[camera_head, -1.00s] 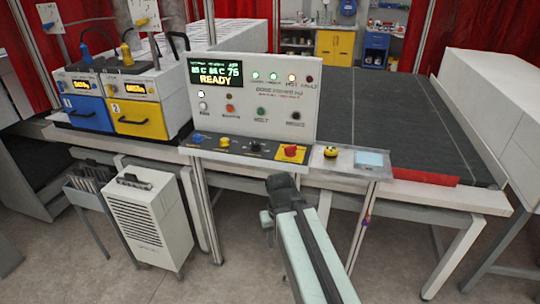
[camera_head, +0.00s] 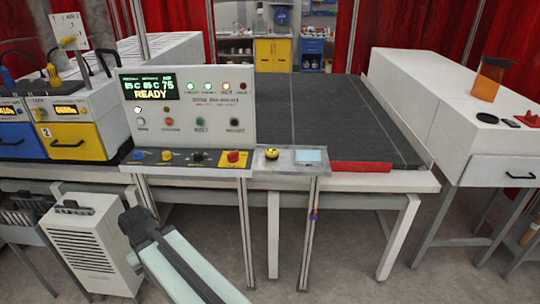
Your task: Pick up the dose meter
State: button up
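A small round yellow-and-black device (camera_head: 272,153) sits on the clear shelf (camera_head: 262,166) at the right of the control panel; it may be the dose meter, but I cannot tell for sure. A light blue pad (camera_head: 308,156) lies on the shelf to its right. My arm shows at the lower left, with a dark joint below the panel. I cannot make out my gripper's fingers in this view, and the yellow device stands clear of my arm.
The control panel (camera_head: 187,106) reads READY. A dark conveyor bed (camera_head: 335,115) with a red front strip (camera_head: 361,167) lies behind the shelf. At right, a white bench (camera_head: 490,152) holds an amber container (camera_head: 488,78) and small dark items (camera_head: 511,123). Floor is open at centre front.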

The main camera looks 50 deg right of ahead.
aim_at(272, 154)
jog(key=i, duration=0.95)
